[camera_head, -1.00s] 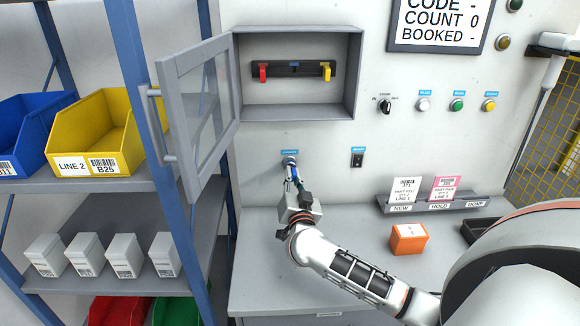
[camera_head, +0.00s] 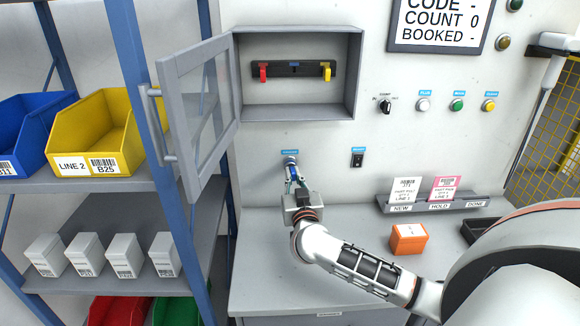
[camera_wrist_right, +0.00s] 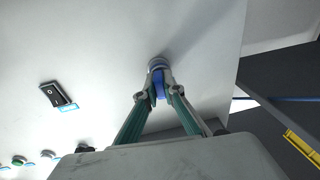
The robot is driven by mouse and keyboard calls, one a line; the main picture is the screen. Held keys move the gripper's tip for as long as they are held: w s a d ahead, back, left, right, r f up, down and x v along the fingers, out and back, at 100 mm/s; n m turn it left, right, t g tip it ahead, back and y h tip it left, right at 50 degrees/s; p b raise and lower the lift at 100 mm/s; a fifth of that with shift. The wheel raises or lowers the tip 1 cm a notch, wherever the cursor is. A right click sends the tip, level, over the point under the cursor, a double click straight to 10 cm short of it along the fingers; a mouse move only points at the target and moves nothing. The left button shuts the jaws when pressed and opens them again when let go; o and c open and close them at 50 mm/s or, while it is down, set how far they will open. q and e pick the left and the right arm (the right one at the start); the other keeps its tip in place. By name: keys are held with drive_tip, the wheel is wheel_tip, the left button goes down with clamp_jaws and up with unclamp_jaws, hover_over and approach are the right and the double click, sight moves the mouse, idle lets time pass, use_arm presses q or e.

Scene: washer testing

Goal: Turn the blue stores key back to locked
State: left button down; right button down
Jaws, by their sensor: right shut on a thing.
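The blue key (camera_wrist_right: 158,84) sits in a round metal lock (camera_wrist_right: 157,63) on the wall panel, seen in the right wrist view. In the head view the lock (camera_head: 290,161) is under a small blue label, below the open cabinet. My right gripper (camera_wrist_right: 159,92) is shut on the blue key, with one finger on each side of it. In the head view my right gripper (camera_head: 292,180) reaches up to the panel and hides most of the key. The angle of the key is hard to tell. My left gripper is not in view.
A grey cabinet (camera_head: 298,28) with its glass door (camera_head: 200,110) swung open is above, holding a red and a yellow key on a rack. A black rocker switch (camera_head: 357,160) is right of the lock. An orange box (camera_head: 408,238) stands on the bench (camera_head: 270,275).

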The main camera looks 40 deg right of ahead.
drive_tip(key=c, duration=2.1)
unclamp_jaws()
drive_tip(key=v, duration=1.2)
drive_tip(key=shift+s+f, duration=0.1)
